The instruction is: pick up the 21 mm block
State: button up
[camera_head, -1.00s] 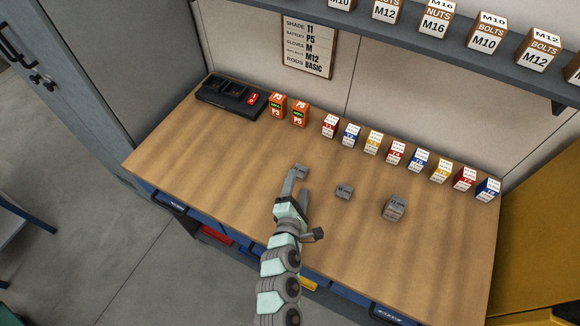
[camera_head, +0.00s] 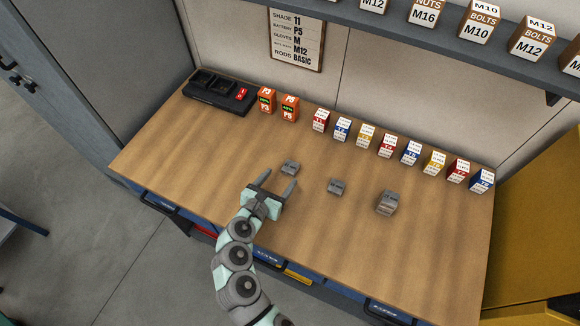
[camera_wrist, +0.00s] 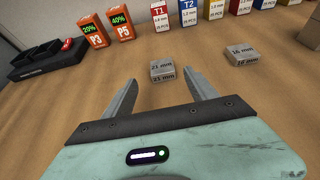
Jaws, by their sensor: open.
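The 21 mm block (camera_head: 290,168) is a small grey block on the wooden bench, the leftmost of three grey blocks in the head view. Its "21 mm" label reads in the wrist view (camera_wrist: 162,71). My gripper (camera_head: 281,181) is open and empty, its two fingers pointing towards the block. In the wrist view my gripper (camera_wrist: 163,82) has its fingers spread, with the block just beyond the tips and between their lines. The block appears apart from both fingers.
A 16 mm block (camera_wrist: 243,54) and a larger grey block (camera_head: 387,202) lie to the right. Orange battery boxes (camera_head: 290,107), a black charger (camera_head: 220,92) and a row of small cartons (camera_head: 411,152) stand along the back. A shelf (camera_head: 420,40) overhangs the rear. The bench front is clear.

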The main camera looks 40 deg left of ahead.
aim_at(290, 168)
jog(key=shift+w+a+f, duration=0.2)
jog(key=shift+w, duration=0.45)
jog(key=x, duration=0.4)
jog(key=shift+w+d, duration=0.1)
jog(key=shift+d, duration=0.15)
jog(key=shift+w+a+f, duration=0.15)
jog(key=shift+w+a, duration=0.15)
jog(key=shift+w, duration=0.15)
grip_shut()
